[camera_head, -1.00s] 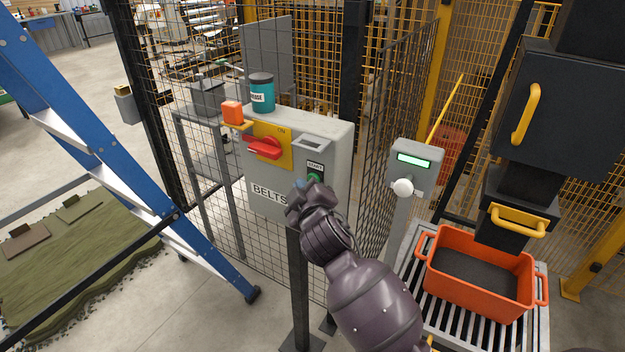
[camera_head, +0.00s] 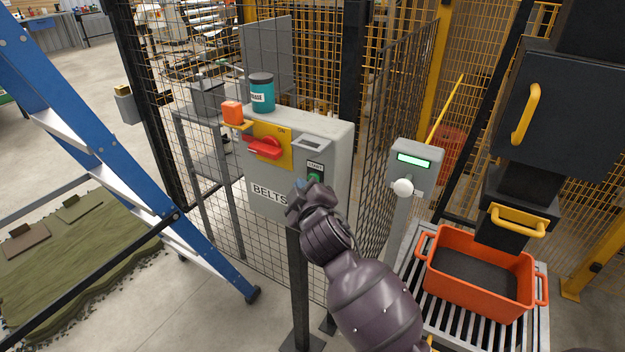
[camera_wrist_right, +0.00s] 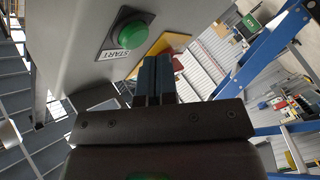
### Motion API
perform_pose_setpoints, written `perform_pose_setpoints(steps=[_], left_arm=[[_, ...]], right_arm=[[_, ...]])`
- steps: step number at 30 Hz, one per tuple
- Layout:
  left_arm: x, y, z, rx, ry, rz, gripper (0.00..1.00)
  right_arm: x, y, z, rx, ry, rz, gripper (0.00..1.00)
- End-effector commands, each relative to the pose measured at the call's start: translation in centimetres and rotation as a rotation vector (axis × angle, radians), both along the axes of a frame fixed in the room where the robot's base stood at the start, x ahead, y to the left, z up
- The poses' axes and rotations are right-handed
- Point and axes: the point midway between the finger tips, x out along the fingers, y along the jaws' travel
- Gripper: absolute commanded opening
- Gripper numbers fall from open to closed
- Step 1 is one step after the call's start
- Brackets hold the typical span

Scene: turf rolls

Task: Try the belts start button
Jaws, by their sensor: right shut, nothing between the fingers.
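The grey box marked BELTS (camera_head: 335,143) stands on a post in front of the mesh fence. Its green start button (camera_head: 314,178), under a START label, sits low on the right of the box's front. In the right wrist view the round green button (camera_wrist_right: 132,34) shows whole, on a dark plate. My right gripper (camera_head: 298,187) is shut and empty, just in front of the box and below left of the button. In the right wrist view its closed fingers (camera_wrist_right: 154,78) appear beside the button, apart from it in the picture. My left gripper is not in view.
A grey post with a white knob (camera_head: 402,187) stands right. An orange crate (camera_head: 470,300) sits on rollers. A blue ladder (camera_head: 120,160) stands left.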

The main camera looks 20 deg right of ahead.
Motion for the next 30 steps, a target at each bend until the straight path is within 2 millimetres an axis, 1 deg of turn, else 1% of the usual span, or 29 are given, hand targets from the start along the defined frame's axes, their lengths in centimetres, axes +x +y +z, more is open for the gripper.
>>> perform_pose_setpoints(steps=[12, 30], left_arm=[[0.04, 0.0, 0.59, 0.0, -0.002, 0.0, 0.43], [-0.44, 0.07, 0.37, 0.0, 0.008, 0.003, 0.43]], right_arm=[[0.48, -0.6, 0.1, 0.0, 0.0, 0.0, 0.0], [0.64, -0.81, 0.02, 0.0, 0.0, 0.0, 0.0]])
